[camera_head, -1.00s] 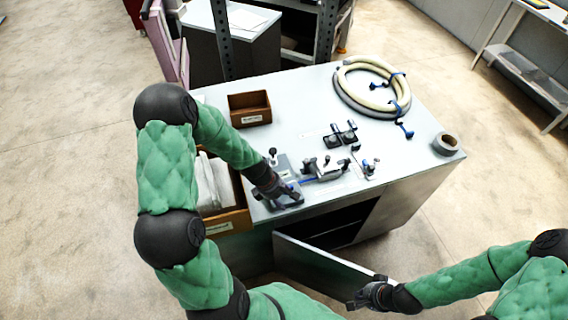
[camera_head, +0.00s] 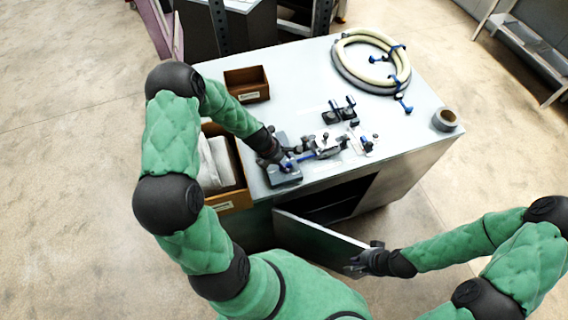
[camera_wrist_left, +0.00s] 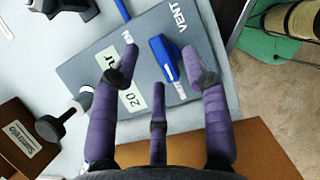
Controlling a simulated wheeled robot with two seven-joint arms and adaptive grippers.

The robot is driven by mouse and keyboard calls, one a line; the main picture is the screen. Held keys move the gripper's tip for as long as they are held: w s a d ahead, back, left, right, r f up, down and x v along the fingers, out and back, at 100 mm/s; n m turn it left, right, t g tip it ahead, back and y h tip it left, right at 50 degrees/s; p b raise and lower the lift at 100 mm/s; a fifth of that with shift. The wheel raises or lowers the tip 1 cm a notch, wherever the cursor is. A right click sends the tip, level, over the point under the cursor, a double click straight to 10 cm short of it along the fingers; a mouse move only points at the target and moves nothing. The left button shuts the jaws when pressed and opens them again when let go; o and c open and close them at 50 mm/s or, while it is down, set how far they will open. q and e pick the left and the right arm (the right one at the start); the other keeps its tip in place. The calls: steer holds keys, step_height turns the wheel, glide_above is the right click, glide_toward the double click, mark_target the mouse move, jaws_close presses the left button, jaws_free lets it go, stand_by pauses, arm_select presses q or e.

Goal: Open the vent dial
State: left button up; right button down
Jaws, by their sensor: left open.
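The vent dial (camera_wrist_left: 163,58) is a blue bar handle on a dark grey plate (camera_wrist_left: 110,70) marked "VENT", with partly hidden lettering at either side. In the left wrist view my left gripper (camera_wrist_left: 160,65) is open. In the head view my left gripper (camera_head: 279,158) is over the plate at the table's near left. My right gripper (camera_head: 372,260) is at the free edge of the open cabinet door (camera_head: 315,240); its fingers are too small to read.
Clamps and fittings (camera_head: 325,145) lie right of the plate on the table (camera_head: 300,80). A small brown box (camera_head: 247,84), a coiled hose (camera_head: 372,60) and a tape roll (camera_head: 446,119) stand farther off. A wooden bin (camera_head: 232,200) adjoins the table's left side.

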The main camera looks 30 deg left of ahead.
arm_select(q)
steer(key=shift+x, duration=0.75)
jaws_close()
